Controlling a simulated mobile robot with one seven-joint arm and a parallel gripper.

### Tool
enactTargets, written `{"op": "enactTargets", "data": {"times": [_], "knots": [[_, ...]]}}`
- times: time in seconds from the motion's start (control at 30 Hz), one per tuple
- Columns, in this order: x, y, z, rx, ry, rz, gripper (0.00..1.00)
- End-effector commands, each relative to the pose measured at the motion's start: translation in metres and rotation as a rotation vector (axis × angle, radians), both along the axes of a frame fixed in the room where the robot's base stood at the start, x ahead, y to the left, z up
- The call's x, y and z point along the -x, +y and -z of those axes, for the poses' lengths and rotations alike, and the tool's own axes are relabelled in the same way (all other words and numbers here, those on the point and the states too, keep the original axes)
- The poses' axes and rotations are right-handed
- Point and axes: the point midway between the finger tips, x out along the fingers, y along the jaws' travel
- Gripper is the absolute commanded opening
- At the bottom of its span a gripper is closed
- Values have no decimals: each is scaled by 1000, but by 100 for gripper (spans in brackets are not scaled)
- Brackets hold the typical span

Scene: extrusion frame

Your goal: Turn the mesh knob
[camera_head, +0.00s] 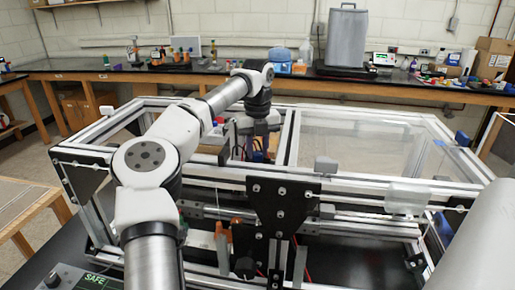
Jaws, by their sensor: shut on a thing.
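My gripper (250,153) points down inside the extrusion frame (225,184), left of the clear panel. Its fingers are small and partly hidden at this distance. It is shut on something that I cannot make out. I cannot pick out the mesh knob for certain; the gripper and the frame bars cover the area around the fingertips. A dark round part (245,267) shows low on the near side of the frame, well apart from my gripper.
A clear panel (365,146) covers the frame's right part. A black bolted plate (283,205) stands at the near side, with an orange-tipped part (237,222) beside it. A grey control box (72,279) sits at lower left. A wooden bench (160,77) with lab items runs along the back wall.

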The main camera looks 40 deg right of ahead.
Motion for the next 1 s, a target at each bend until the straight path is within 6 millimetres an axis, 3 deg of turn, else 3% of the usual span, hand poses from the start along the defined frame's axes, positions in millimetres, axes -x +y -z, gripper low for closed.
{"op": "enactTargets", "data": {"times": [0.5, 1.0], "knots": [[0, 0, 0, -1, 2, 461, 5], [1, 0, 0, 0, 2, 680, 5]]}}
